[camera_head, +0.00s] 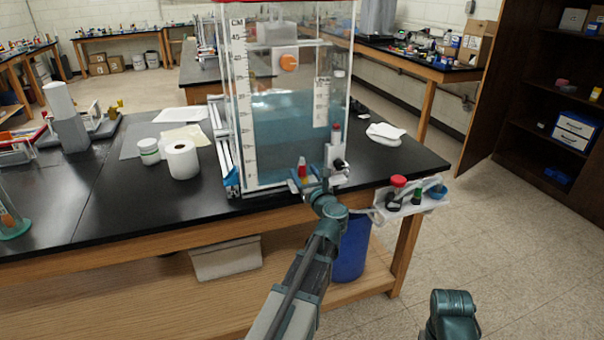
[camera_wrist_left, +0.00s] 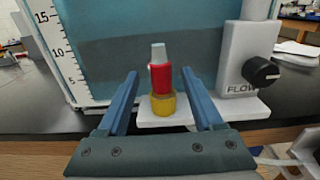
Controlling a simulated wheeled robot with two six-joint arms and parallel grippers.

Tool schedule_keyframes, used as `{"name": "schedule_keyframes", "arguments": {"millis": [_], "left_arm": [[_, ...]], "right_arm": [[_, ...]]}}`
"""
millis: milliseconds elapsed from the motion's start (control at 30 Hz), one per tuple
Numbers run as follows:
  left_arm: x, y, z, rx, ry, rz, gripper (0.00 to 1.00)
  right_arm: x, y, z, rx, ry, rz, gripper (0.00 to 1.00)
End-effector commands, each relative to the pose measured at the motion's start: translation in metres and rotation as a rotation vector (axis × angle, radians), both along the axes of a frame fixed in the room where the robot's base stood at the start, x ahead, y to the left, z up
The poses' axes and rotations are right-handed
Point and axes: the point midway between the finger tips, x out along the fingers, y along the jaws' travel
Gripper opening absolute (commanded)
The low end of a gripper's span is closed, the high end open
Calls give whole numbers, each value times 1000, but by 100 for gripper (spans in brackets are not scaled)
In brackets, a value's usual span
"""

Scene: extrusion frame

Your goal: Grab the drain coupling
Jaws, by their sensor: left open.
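The drain coupling (camera_wrist_left: 161,78) looks like a red collar with a pale grey tip, upright in a yellow ring on a small white ledge at the tank's foot. It shows small in the head view (camera_head: 302,169). My left gripper (camera_head: 312,178) is open at the tank's front. In the left wrist view the open fingers (camera_wrist_left: 163,85) stand on either side of the coupling, with a gap on each side. I cannot tell how far the tips reach along it. My right gripper's fingers are out of view.
The clear water tank (camera_head: 285,125) stands behind the coupling. A white flow block with a black knob (camera_wrist_left: 260,70) is close on its right. A white rack (camera_head: 405,203) with red-, green- and blue-topped items juts from the bench edge. A paper roll (camera_head: 182,160) stands left.

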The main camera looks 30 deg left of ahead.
Motion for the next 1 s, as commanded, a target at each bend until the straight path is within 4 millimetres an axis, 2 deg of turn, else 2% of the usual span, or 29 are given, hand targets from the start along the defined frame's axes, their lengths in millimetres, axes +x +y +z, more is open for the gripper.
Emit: {"name": "schedule_keyframes", "arguments": {"millis": [33,133,400,767,1000], "left_arm": [[10,7,2,0,0,1,68],[17,16,1,0,0,1,68],[17,19,1,0,0,-1,66],[17,18,1,0,0,-1,1],[17,18,1,0,0,-1,0]], "right_arm": [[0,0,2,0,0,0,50],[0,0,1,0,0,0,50],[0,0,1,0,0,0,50],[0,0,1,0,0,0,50],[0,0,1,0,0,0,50]]}}
